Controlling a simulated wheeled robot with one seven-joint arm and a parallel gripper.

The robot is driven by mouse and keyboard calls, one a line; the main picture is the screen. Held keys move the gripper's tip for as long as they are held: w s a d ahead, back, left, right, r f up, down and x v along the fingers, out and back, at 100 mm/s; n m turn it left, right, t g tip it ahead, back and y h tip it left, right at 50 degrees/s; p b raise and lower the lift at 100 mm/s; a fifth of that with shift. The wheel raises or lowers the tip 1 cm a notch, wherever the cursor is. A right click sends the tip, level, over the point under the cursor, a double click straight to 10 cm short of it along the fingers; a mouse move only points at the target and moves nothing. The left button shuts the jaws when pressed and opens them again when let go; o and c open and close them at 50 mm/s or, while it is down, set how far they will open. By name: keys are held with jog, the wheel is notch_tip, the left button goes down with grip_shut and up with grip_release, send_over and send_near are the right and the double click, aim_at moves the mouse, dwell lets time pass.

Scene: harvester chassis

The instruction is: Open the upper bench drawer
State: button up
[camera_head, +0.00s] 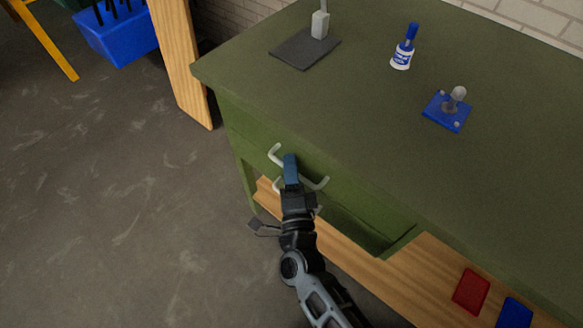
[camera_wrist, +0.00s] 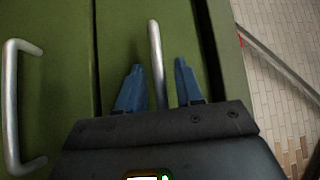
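The green bench has an upper drawer (camera_head: 338,182) in its front, which looks flush, with a pale bar handle (camera_head: 318,184). My gripper (camera_head: 290,158) is at this handle and covers its middle in the head view. In the wrist view, my gripper's (camera_wrist: 158,70) two blue fingers stand apart on either side of the upper handle (camera_wrist: 155,45). Gaps show between the bar and both fingertips, so the gripper is open around it. A second handle (camera_wrist: 10,100), on the lower drawer, shows at the left, clear of the fingers.
The bench top (camera_head: 350,100) overhangs the drawers. A wooden shelf (camera_head: 430,280) lies below.

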jog(key=shift+c, duration=0.5)
grip_shut()
